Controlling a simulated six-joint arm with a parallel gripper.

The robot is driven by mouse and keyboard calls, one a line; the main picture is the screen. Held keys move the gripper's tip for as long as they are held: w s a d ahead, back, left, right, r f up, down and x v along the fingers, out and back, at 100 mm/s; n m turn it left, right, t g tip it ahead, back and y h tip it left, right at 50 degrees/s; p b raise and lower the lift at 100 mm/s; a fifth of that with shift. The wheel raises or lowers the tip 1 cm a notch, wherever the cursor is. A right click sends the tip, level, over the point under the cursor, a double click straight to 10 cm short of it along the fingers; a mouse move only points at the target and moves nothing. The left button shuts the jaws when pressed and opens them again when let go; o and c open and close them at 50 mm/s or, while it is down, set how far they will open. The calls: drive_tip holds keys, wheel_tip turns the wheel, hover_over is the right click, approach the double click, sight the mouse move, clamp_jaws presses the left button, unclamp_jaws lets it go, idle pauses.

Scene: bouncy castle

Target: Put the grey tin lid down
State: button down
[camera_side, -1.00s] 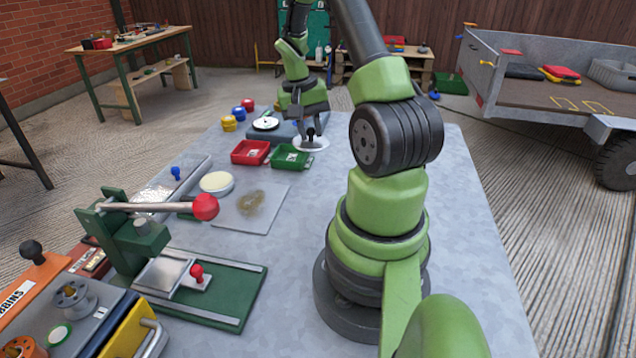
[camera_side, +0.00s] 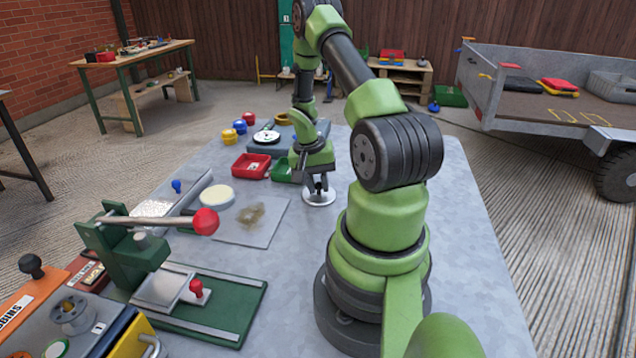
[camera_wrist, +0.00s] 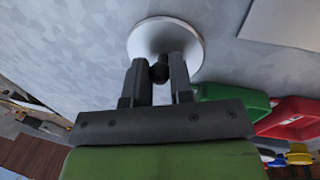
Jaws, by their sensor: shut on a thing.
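The grey tin lid (camera_side: 319,197) is a pale round disc with a dark knob. It is at or just above the bare grey tabletop, right of the green tray; I cannot tell whether it touches. My gripper (camera_side: 318,184) points down over it, shut on the knob. In the wrist view the lid (camera_wrist: 187,32) shows beyond the fingers, and my gripper (camera_wrist: 158,72) has the dark knob between its fingertips.
A red tray (camera_side: 252,166) and a green tray (camera_side: 283,172) stand left of my gripper. A scale with a white dish (camera_side: 266,136) is behind them. A cream disc (camera_side: 217,194) and a stained grey sheet (camera_side: 249,220) lie left. The tabletop to the right is clear.

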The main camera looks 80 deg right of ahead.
sight(308, 193)
drive_tip(key=shift+f, duration=0.1)
drive_tip(key=c, duration=1)
unclamp_jaws()
wheel_tip(308, 193, up, 12)
drive_tip(key=w, duration=0.2)
drive_tip(key=w+a+r+n+t+h, duration=0.1)
drive_tip(key=w+a+r+n+t, duration=0.15)
drive_tip(key=w+a+r, duration=0.4)
drive_tip(key=s+a+r+n+t+y, duration=0.1)
drive_tip(key=s+a+r+n+t, duration=0.1)
drive_tip(key=a, duration=0.5)
drive_tip(key=s+a+r+n+t+y, duration=0.1)
drive_tip(key=s+a+r+n+t, duration=0.1)
drive_tip(key=a, duration=0.6)
drive_tip(key=s+a+r+n+t+y, duration=0.1)
drive_tip(key=s+a+r+n+t, duration=0.2)
drive_tip(key=a+r, duration=0.4)
drive_tip(key=shift+s+a+r+n, duration=0.25)
drive_tip(key=shift+s+a+n, duration=0.45)
drive_tip(key=shift+n, duration=0.45)
